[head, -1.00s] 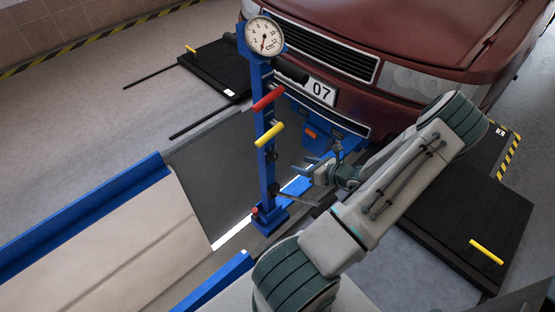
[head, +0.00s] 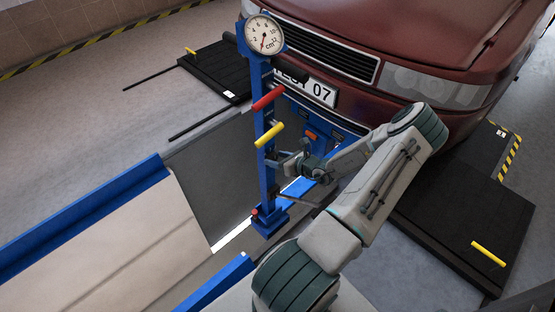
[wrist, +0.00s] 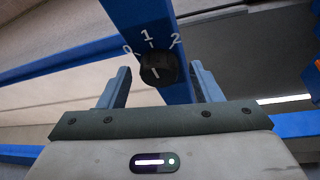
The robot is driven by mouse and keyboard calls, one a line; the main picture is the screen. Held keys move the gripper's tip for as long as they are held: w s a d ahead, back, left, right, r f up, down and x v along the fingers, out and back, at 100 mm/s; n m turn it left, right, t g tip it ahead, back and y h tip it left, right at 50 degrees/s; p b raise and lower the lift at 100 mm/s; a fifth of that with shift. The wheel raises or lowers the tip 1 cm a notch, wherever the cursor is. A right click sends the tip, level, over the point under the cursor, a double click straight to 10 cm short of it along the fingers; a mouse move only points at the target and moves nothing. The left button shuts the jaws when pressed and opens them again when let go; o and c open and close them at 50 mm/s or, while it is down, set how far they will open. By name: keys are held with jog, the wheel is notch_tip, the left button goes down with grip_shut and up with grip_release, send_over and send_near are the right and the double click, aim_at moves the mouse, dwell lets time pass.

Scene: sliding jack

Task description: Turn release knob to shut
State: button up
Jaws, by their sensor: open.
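A blue upright post (head: 263,92) stands in front of the red car. In the wrist view a round black knob (wrist: 158,68) on a blue member is marked 0, 1 and 2. Its white line appears to point towards the 1. My gripper (wrist: 160,86) is open, with one finger on each side of the knob in the picture; I cannot tell whether either touches it. In the head view my gripper (head: 284,163) is close to the right side of the post, below the yellow handle (head: 269,134). No label in view reads shut.
A red handle (head: 268,97) and a round gauge (head: 264,35) are higher on the post. A small red knob (head: 254,212) is at its foot. The red car (head: 430,45) is close behind my arm. A black plate (head: 465,220) lies at right.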

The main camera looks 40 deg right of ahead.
jog(key=c, duration=1)
jog(key=shift+a+n+h, duration=0.15)
jog(key=shift+n+h, duration=0.45)
jog(key=shift+n, duration=0.2)
jog(key=shift+a+n+h+b, duration=0.1)
jog(key=shift+n+h+b, duration=0.35)
jog(key=shift+n, duration=0.35)
jog(key=shift+a+f+n+h+b, duration=0.1)
jog(key=shift+n+h+b, duration=0.55)
jog(key=shift+n+b, duration=0.05)
jog(key=shift+n+t+h+b, duration=0.3)
jog(key=shift+n+h+b, duration=0.1)
jog(key=shift+n+b, duration=0.25)
jog(key=o, duration=1)
